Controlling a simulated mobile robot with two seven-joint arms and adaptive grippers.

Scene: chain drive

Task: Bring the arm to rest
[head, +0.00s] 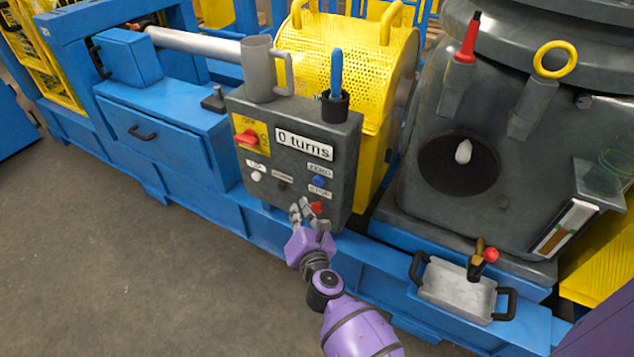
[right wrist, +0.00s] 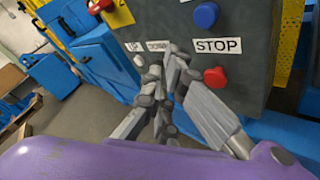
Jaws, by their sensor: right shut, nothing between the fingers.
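My right gripper (head: 303,210) is in front of the lower part of the grey control box (head: 348,135). Its fingers are shut and empty. In the right wrist view the fingertips (right wrist: 168,62) are close to the panel, left of a red button (right wrist: 215,78) below a STOP label (right wrist: 216,46). I cannot tell whether they touch the panel. The red button also shows in the head view (head: 317,207). The box carries a "0 turns" display (head: 304,144), a red switch (head: 246,137) and a blue button (head: 319,181). My left gripper is not in view.
A grey mug (head: 260,72) and a black cup (head: 335,106) with a blue-handled tool stand on the box. A yellow perforated guard (head: 330,45) is behind. A metal tray (head: 455,291) sits at the lower right. The floor (head: 80,230) at left is clear.

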